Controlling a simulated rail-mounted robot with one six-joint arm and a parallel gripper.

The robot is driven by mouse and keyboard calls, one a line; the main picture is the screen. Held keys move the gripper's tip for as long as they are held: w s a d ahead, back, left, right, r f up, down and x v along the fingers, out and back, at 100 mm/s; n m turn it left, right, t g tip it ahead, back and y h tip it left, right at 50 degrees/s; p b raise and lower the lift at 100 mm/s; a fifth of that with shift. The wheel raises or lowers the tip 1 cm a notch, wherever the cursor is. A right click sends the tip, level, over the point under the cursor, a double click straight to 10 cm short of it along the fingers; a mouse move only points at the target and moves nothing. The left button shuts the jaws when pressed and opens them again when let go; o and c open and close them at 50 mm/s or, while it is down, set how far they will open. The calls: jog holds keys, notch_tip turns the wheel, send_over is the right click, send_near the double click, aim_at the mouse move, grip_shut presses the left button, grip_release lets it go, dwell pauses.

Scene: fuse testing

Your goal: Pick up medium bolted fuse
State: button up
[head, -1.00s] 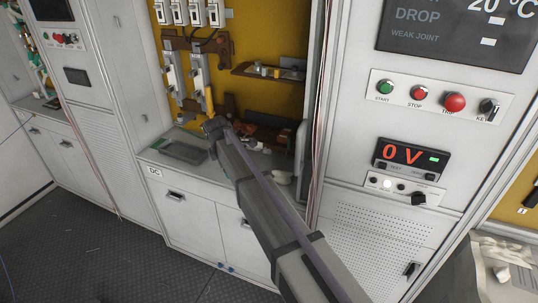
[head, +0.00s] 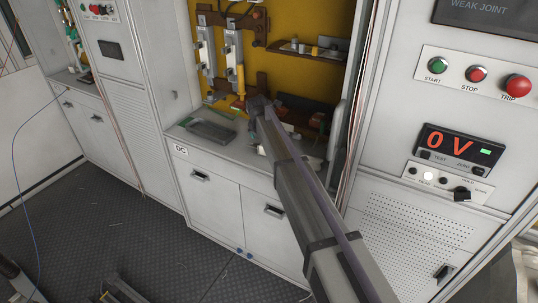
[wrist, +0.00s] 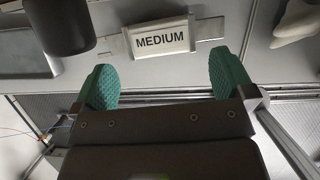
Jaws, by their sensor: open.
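The medium bolted fuse (wrist: 160,41) shows in the wrist view as a pale body labelled MEDIUM with flat metal end tabs. It lies on the grey counter just beyond my fingertips, lined up with the gap between them. My gripper (wrist: 162,72) is open and empty, with green textured pads on both fingers apart from the fuse. In the head view my arm reaches to the counter of the yellow-backed bay, where the arm largely hides the fuse; I cannot make it out clearly there.
A dark cylinder (wrist: 67,25) stands close to the left finger in the wrist view. A pale, rounded object (wrist: 298,20) lies at the upper right. In the head view, a grey tray (head: 210,132) sits on the counter left of my arm. The cabinet with the 0 V display (head: 447,146) stands right.

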aim_at(261, 151)
jog(key=b+x, duration=0.4)
jog(key=x, duration=0.1)
jog(key=shift+f, duration=0.2)
jog(key=shift+r, duration=0.25)
jog(key=c, duration=1)
jog(key=shift+o, duration=0.2)
